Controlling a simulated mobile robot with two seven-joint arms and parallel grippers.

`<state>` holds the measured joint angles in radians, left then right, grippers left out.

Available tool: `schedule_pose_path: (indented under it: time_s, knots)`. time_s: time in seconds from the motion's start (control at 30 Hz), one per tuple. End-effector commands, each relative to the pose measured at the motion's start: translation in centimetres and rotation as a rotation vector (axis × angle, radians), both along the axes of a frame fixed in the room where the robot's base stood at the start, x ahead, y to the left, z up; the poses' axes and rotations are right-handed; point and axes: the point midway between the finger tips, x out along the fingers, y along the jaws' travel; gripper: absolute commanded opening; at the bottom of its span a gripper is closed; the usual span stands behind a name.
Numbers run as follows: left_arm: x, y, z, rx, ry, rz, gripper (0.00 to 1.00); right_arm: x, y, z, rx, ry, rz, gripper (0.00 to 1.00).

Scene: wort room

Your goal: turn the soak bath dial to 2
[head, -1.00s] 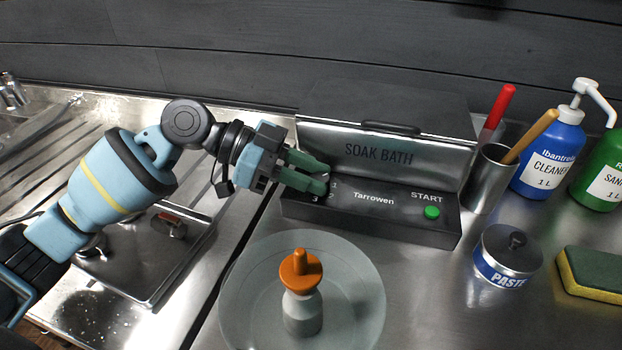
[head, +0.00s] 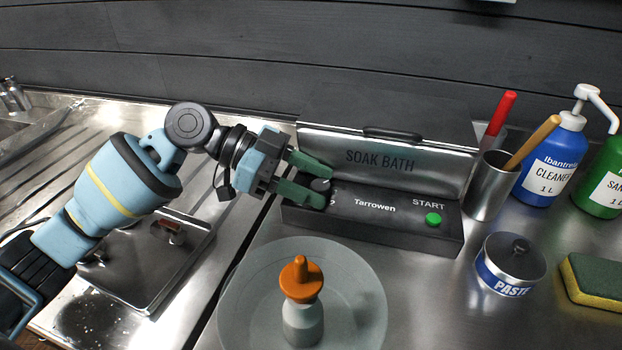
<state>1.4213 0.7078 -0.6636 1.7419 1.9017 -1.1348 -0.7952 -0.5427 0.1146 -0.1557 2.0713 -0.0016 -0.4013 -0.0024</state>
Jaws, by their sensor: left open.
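The soak bath (head: 380,162) is a dark box with a steel lid lettered SOAK BATH. Its front panel (head: 392,216) carries the name Tarrowen and a green START button (head: 433,219). The dial (head: 319,185) is a small dark knob at the panel's left end, partly hidden by my fingers. My left gripper (head: 324,186) is open, with its green fingers on either side of the dial. I cannot tell whether they touch it. Most of the dial's numbers and its pointer are hidden. My right gripper is not in view.
An orange-topped grey piece (head: 301,300) stands on a round pale plate (head: 356,322) in front of the bath. A steel cup (head: 491,187) with handled tools, blue cleaner bottle (head: 549,165), paste tin (head: 510,264) and sponge (head: 592,278) stand to the right.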

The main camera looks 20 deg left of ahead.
Motion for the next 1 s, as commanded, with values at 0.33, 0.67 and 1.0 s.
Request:
schedule_pose_path:
  time_s: [0.33, 0.67, 1.0]
  knots:
    - [-0.2, 2.7, 1.0, 0.000, 0.001, 0.004, 0.51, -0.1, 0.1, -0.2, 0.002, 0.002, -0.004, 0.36]
    - [-0.6, 6.7, 2.7, 0.000, 0.000, 0.001, 0.51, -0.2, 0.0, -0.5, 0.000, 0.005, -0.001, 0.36]
    - [-0.7, 7.2, 3.0, 0.000, 0.000, 0.000, 0.51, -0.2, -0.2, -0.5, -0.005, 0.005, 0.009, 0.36]
